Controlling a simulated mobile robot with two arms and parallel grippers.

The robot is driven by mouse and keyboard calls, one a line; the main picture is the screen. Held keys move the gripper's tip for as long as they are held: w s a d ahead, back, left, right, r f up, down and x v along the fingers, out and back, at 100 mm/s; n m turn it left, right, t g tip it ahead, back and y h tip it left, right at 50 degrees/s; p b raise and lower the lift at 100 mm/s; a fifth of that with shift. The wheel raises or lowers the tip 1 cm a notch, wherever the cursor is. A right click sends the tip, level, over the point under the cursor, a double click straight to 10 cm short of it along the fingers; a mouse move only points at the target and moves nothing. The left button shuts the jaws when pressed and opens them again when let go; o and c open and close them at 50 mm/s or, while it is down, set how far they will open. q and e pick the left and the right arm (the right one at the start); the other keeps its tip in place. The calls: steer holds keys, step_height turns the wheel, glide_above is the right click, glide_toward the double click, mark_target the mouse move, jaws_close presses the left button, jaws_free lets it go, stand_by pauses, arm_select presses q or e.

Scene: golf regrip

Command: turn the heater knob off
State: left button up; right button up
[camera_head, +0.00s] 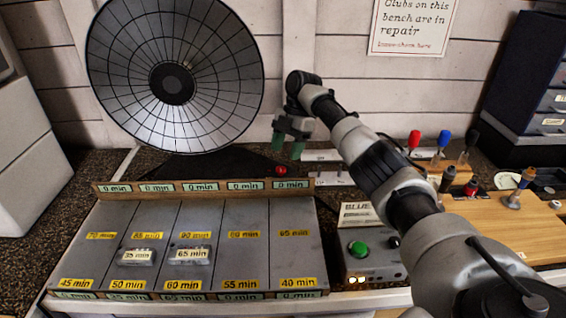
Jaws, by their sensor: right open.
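A large round dish heater (215,95) with a wire grille and a dark hub stands at the back left. Its dark base (215,165) sits behind the sloped panel. A small red round part (281,170) shows at the right end of that base; I cannot tell whether it is the knob or a lamp. My right gripper (288,147) has green fingertips, is open and empty, and hangs just above and behind this red part, apart from it in the picture. My right arm comes in from the lower right. My left gripper is not in view.
A sloped grey panel (235,235) with yellow minute labels holds two small tagged blocks. A grey box (372,268) with a green button stands right of it. Tools with red, blue and black handles stand in a wooden rack (452,170) at the right. A sign (412,25) hangs behind.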

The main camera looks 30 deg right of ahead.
steer(key=v, duration=0.6)
steer(key=shift+r, duration=0.1)
stand_by(0.3)
